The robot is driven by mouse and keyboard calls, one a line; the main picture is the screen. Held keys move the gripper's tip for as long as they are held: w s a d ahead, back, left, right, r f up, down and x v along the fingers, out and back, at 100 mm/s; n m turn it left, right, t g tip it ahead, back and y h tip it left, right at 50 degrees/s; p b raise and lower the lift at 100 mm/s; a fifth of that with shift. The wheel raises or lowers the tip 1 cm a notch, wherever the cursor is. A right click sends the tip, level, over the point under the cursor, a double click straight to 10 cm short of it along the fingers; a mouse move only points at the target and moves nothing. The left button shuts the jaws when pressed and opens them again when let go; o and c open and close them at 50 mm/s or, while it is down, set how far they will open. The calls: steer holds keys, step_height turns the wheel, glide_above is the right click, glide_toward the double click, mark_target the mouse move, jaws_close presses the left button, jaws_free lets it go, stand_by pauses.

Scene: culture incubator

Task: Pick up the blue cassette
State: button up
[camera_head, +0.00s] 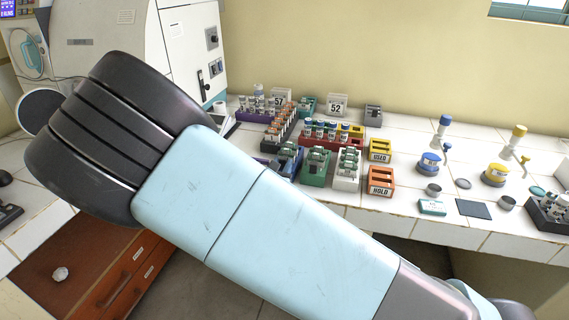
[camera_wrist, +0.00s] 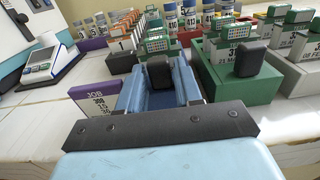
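The blue cassette (camera_wrist: 133,94) is in the lower middle of the wrist view, on the white counter just beyond my gripper's dark crossbar. Its blue side walls and some green pieces with a white label behind them show. In the head view, a blue piece (camera_head: 290,163) shows partly behind my arm. My gripper (camera_wrist: 204,65) appears open: one dark fingertip stands over the blue cassette and the other in front of the green cassette at right. Contact cannot be told. My gripper is hidden in the head view.
A green cassette (camera_wrist: 236,88) stands close on the right. A purple JOB sign (camera_wrist: 95,101) stands close on the left. Vial racks (camera_head: 262,104) fill the back. Orange (camera_head: 381,182) and yellow (camera_head: 380,150) HOLD blocks stand to the right. The incubator (camera_head: 110,40) is at left.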

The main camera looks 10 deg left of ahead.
jaws_close()
steer(key=shift+r, duration=0.15)
